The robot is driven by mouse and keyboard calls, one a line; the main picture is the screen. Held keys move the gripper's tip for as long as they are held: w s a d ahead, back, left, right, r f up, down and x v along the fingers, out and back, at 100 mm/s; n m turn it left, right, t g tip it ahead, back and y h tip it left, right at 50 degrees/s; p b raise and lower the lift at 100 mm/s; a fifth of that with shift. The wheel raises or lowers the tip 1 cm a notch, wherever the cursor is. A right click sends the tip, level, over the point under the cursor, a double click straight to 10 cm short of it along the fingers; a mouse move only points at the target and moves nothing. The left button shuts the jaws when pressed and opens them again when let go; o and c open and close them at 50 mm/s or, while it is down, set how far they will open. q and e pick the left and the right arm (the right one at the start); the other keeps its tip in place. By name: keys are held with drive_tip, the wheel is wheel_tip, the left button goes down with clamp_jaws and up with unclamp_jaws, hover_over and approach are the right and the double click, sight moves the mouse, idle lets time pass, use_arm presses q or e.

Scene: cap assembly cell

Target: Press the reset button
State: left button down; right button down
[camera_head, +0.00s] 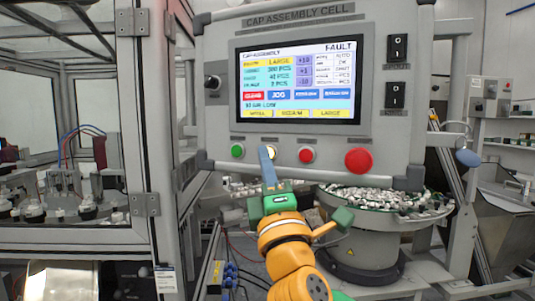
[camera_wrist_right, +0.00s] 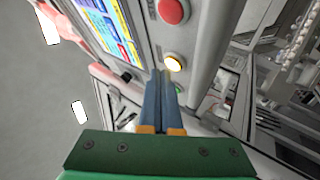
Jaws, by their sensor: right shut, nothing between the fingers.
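A row of buttons sits below the screen on the control panel. The lit yellow-white button (camera_head: 271,152) is between a green button (camera_head: 237,150) and a small red button (camera_head: 306,155); I cannot read their labels. My right gripper (camera_head: 265,150) has its blue fingers shut and empty, pointing up at the panel and partly covering the lit button. In the right wrist view, the fingertips (camera_wrist_right: 161,72) are beside the lit button (camera_wrist_right: 174,63), with the green button (camera_wrist_right: 179,88) partly hidden just behind them. I cannot tell whether they touch the panel. My left gripper is out of view.
The screen (camera_head: 296,82) shows FAULT. A bowl feeder (camera_head: 385,205) with small parts stands below. A grey-framed enclosure (camera_head: 145,120) stands left.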

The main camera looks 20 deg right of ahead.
drive_tip(key=shift+d, duration=0.1)
drive_tip(key=shift+w+d, duration=0.2)
drive_tip(key=shift+w, duration=0.15)
idle(0.4)
drive_tip(key=shift+s+a, duration=0.25)
drive_tip(key=shift+s, duration=0.05)
drive_tip(key=s+a, duration=0.4)
drive_tip(key=shift+s, duration=0.25)
idle(0.4)
